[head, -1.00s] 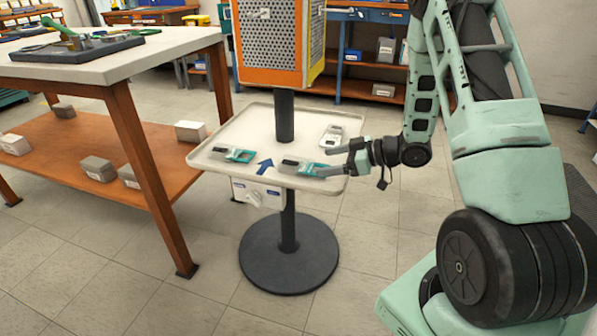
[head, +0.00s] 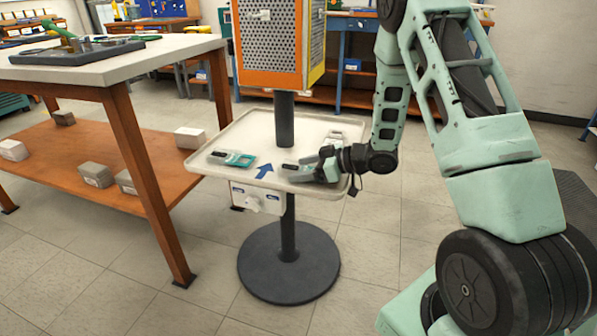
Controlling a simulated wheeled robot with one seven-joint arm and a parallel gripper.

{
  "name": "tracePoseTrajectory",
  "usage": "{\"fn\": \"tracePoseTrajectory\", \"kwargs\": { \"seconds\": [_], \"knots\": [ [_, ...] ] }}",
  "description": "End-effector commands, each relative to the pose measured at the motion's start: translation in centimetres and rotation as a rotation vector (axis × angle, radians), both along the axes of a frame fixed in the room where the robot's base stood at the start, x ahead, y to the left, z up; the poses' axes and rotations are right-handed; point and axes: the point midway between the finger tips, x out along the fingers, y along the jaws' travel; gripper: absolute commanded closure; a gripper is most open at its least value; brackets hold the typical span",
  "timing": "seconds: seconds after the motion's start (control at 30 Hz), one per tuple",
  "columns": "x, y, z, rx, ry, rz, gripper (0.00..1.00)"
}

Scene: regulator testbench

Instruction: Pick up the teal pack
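Two grey packs with teal ends lie on the tray (head: 262,124). The left pack (head: 231,159) is in plain view. The right pack (head: 289,168) lies near the tray's front edge, right of a blue arrow mark, and its teal end is mostly hidden by my gripper (head: 308,168). My gripper reaches in low from the right, fingers pointing left, one on the far side and one on the near side of the right pack. The fingers look spread; contact with the pack is too small to make out.
The tray sits on a post with a round black base (head: 288,262); an orange perforated box (head: 281,45) stands above it. A pale item (head: 336,136) lies at the tray's back right. A workbench (head: 120,65) with an orange lower shelf stands left.

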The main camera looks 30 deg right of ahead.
Motion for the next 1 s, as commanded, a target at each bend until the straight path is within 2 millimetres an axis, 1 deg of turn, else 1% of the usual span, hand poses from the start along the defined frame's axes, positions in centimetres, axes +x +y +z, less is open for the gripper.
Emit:
{"fn": "tracePoseTrajectory", "kwargs": {
  "seconds": [0.03,0.07,0.1,0.4,0.47,0.57,0.67,1.0],
  "knots": [
    [0.0,0.0,0.0,0.000,0.000,0.000,0.48],
    [0.0,0.0,0.0,0.000,0.000,0.000,0.56],
    [0.0,0.0,0.0,0.000,0.000,0.000,0.67],
    [-0.1,-0.1,0.1,0.000,0.000,0.000,0.68],
    [-0.2,-0.2,0.4,0.000,0.000,-0.001,0.68],
    [-0.9,-0.8,1.4,0.000,0.000,-0.003,0.68],
    [-2.1,-1.8,2.5,0.000,0.000,-0.005,0.68],
    [-8.1,-6.4,6.4,-0.001,-0.001,-0.005,0.68]
  ]
}}
